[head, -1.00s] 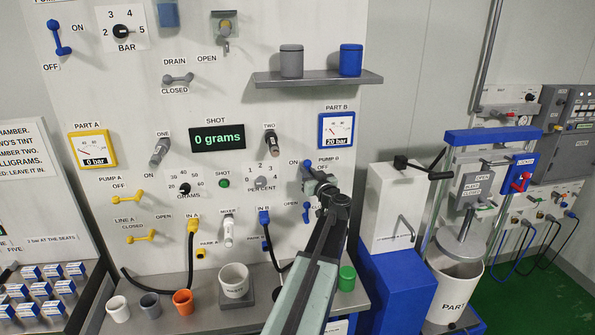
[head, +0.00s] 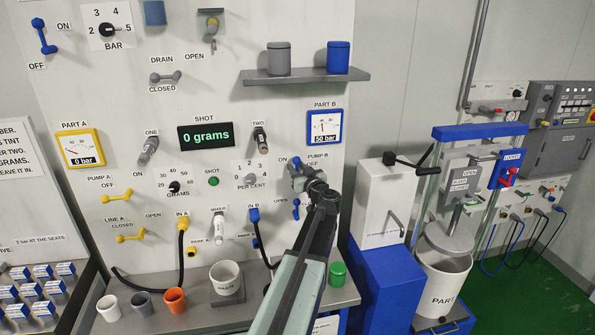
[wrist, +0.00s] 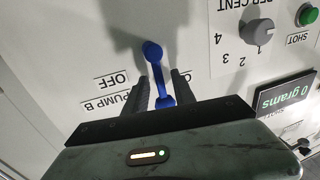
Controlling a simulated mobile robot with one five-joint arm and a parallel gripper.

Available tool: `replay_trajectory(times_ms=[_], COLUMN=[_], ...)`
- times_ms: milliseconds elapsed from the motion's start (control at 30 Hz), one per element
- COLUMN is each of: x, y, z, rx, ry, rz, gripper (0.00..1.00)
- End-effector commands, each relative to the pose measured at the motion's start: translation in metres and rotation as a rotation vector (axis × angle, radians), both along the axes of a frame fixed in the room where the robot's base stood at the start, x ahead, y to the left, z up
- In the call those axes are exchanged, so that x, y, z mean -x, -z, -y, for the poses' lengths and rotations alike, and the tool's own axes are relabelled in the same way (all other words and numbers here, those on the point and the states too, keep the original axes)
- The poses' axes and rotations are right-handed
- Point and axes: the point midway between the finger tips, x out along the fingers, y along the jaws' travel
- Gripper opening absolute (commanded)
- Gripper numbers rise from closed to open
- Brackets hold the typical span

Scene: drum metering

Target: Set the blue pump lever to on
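The blue pump B lever (wrist: 158,75) shows in the wrist view, standing nearly along the picture's vertical and leaning slightly. Its near end lies between my two gripper fingers (wrist: 158,92), which are apart, one on each side. I cannot tell if either finger touches it. The OFF label (wrist: 111,79) is at the left and the partly hidden ON label (wrist: 187,92) at the right. In the head view my gripper (head: 302,180) covers most of the lever; only a blue end (head: 296,161) shows between ON and OFF. The part B gauge (head: 324,127) reads 50 bar.
A small blue lever (head: 296,209) is just below my gripper. The per cent knob (head: 250,179) and the shot display (head: 206,134) are to the left. A shelf (head: 305,77) with a grey and a blue pot is above. Cups (head: 175,301) stand on the bench below.

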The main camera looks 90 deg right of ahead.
Motion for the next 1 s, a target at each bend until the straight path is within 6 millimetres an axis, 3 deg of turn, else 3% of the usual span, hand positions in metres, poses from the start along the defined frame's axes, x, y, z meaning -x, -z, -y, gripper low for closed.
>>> replay_trajectory(times_ms=[167, 567, 1000], x=[0.003, 0.032, 0.035], y=[0.0, 0.0, 0.0], z=[-0.007, -0.07, -0.071], rx=[0.0, 0.0, 0.0], ry=[0.002, 0.0, 0.0], rz=[0.0, 0.001, 0.001], gripper=[0.31, 0.31, 0.31])
